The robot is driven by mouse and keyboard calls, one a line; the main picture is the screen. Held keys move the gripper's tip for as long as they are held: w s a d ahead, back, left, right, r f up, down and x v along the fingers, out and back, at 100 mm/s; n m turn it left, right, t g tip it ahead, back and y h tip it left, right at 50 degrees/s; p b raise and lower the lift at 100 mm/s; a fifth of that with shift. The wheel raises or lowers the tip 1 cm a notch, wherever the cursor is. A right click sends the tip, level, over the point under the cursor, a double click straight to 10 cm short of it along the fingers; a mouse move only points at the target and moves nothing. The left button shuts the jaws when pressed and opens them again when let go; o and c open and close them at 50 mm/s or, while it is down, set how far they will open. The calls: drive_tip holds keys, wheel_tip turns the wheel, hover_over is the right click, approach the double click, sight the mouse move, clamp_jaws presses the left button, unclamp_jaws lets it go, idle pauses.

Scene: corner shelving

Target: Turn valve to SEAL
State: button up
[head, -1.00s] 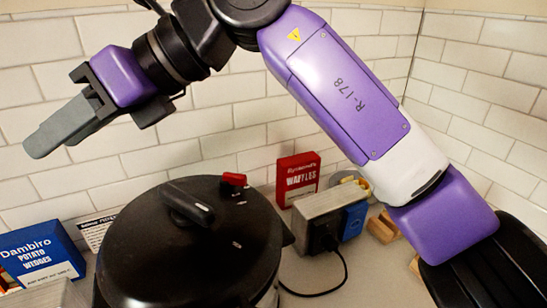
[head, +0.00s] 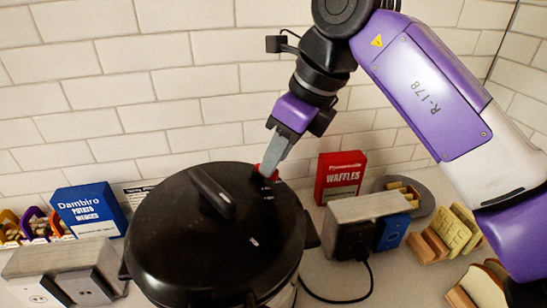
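The black pressure cooker (head: 160,240) stands on the counter with its lid on and a black handle on top. The small red valve (head: 272,177) is at the back right of the lid, with small white marks near it. My gripper (head: 268,170) points down over the valve, its grey fingertips at or touching it. The fingers partly hide the valve, so I cannot tell whether they are closed on it or which mark it points to.
A red waffles box (head: 340,178) and a grey toaster (head: 368,207) with a blue end stand right of the cooker. Waffles and bread pieces (head: 455,232) lie farther right. A blue potato wedges box (head: 90,210) and another grey appliance (head: 65,258) stand left. A tiled wall is close behind.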

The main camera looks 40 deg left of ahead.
sight(259, 180)
drive_tip(key=shift+x, duration=1.15)
clamp_jaws()
drive_tip(key=shift+s, duration=0.1)
drive_tip(key=m+t+b, duration=0.1)
drive_tip(key=m, duration=0.1)
drive_tip(key=s+m+t+b, duration=0.1)
drive_tip(key=m+b, duration=0.1)
drive_tip(key=shift+s+f+m, duration=0.1)
drive_tip(key=shift+m, duration=0.3)
drive_tip(key=shift+s+a+m+t+h+b, duration=0.1)
drive_tip(key=shift+s+m+t+h+b, duration=0.15)
drive_tip(key=shift+m+b, duration=0.5)
drive_tip(key=shift+s+a+m+t+h+b, duration=0.15)
drive_tip(key=shift+m+t+b, duration=0.2)
drive_tip(key=shift+m+b, duration=0.4)
drive_tip(key=shift+s+a+m+t+h+b, duration=0.15)
drive_tip(key=shift+m+t+b, duration=0.25)
drive_tip(key=shift+m, duration=0.6)
